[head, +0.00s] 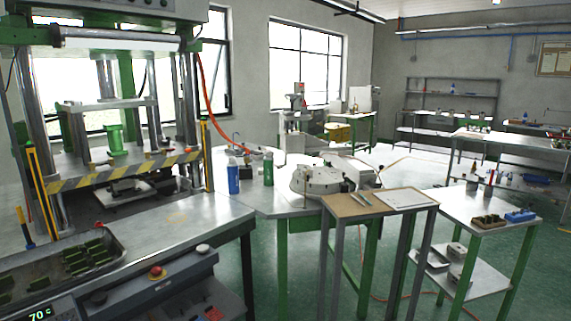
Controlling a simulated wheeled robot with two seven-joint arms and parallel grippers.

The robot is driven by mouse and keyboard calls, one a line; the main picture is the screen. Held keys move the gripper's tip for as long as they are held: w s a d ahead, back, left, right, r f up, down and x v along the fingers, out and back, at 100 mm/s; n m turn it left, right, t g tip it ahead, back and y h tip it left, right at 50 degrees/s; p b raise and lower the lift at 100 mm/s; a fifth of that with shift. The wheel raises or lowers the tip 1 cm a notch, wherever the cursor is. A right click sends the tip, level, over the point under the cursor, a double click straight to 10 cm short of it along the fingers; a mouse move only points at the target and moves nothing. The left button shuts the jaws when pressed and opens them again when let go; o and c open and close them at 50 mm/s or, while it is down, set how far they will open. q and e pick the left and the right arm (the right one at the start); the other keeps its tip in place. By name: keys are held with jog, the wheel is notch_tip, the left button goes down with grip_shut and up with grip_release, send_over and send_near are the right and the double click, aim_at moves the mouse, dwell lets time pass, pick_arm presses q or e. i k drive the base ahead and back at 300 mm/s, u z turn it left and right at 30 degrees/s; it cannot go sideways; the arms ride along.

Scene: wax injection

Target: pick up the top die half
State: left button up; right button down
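I cannot tell for sure which thing is the top die half. A round, pale grey metal piece (318,181) lies on the steel worktable (275,205) in the middle of the head view, with a small upright post at its front. A dark, flat block (130,188) sits low inside the green-framed press at the left. Grey metal blocks (455,252) rest on the lower shelf of the right-hand table. Neither of my grippers shows in the head view.
The press (125,120) has a yellow-black striped bar (125,172). A blue bottle (233,177) and a green bottle (268,169) stand beside the round piece. A narrow stand (345,204) holds a white sheet (405,197). A wooden block (487,222) and blue tray (520,216) lie at right.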

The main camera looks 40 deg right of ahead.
aim_at(302, 168)
jog(key=i, duration=1.45)
jog(key=z, duration=2.1)
jog(key=i, duration=2.25)
jog(key=z, duration=0.2)
